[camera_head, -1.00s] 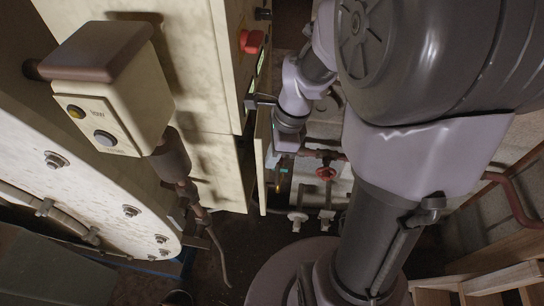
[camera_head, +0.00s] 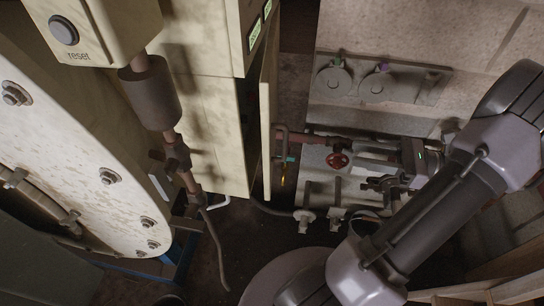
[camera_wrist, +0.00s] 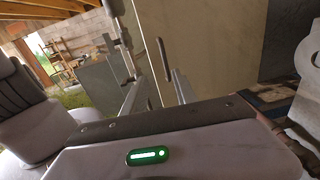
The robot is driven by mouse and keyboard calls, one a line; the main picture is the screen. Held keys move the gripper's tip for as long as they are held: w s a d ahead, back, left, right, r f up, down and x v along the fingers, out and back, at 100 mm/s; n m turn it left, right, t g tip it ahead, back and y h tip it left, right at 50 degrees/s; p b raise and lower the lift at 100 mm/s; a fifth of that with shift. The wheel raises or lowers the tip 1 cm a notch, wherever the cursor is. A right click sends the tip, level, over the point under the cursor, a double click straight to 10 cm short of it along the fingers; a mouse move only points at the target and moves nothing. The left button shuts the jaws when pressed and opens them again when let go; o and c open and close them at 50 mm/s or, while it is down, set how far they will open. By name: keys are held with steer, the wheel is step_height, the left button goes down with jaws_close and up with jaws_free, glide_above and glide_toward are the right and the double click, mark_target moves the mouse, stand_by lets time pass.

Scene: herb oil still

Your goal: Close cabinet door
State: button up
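The cream cabinet (camera_head: 215,130) stands left of centre in the head view. Its door (camera_head: 266,110) is ajar, seen nearly edge-on, with a dark gap between it and the cabinet. A dark bar handle (camera_head: 281,143) is on the door's right-hand face. My gripper (camera_head: 372,183) is right of the door, apart from it and pointing toward it. In the wrist view, my gripper (camera_wrist: 157,92) has its two fingers spread with nothing between them. A cream panel (camera_wrist: 205,40), apparently the door, with a dark handle (camera_wrist: 163,60) is beyond the fingers.
Pipes with a red valve wheel (camera_head: 338,160) run behind my gripper, along the block wall (camera_head: 430,30). A reset button box (camera_head: 85,30) and a large pale bolted vessel (camera_head: 70,150) are at left. A wooden frame (camera_head: 490,290) is at lower right. Dark floor shows below the door.

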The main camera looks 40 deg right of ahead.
steer(key=b+x, duration=0.5)
steer(key=x, duration=1.2)
steer(key=shift+w+d+r+t, duration=0.2)
steer(key=shift+w+d+t, duration=0.1)
steer(key=shift+d, duration=0.1)
jaws_close()
steer(key=shift+s, duration=0.1)
